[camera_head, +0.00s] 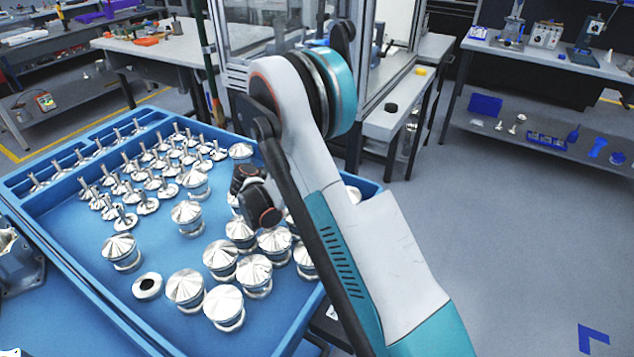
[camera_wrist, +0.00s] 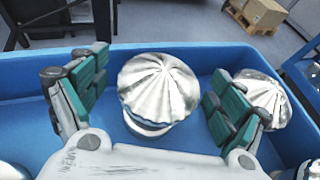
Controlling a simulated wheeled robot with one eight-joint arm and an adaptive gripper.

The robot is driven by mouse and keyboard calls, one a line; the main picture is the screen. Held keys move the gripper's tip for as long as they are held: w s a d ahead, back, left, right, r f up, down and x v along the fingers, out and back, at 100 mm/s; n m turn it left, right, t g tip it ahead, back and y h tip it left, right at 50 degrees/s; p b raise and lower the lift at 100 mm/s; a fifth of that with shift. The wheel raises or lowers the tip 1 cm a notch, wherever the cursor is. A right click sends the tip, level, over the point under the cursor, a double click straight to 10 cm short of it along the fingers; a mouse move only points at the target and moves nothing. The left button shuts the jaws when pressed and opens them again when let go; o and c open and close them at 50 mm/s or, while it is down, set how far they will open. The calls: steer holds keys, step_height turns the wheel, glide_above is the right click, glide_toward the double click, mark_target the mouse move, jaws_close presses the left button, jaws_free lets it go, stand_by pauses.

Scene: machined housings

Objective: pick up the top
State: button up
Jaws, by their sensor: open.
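In the wrist view a shiny metal top (camera_wrist: 158,88) with a ribbed cone-shaped face sits between the two green-padded fingers of my gripper (camera_wrist: 157,98). The gripper is open, with a gap on each side of this top, and I cannot tell its height above it. In the head view my gripper is mostly hidden behind my own arm, so which top lies under it is unclear. Several similar tops, such as one at the front (camera_head: 224,307) and one at the left (camera_head: 121,252), stand in the blue tray (camera_head: 70,262).
Another top (camera_wrist: 262,98) stands close beside the right finger. The tray wall (camera_wrist: 215,58) runs just behind. Several small stemmed metal parts (camera_head: 148,203) fill the tray's far left. A ring-like piece (camera_head: 147,286) lies near the front. Bare tray floor shows at the left.

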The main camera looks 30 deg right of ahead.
steer(key=c, duration=1.3)
steer(key=shift+r, duration=0.15)
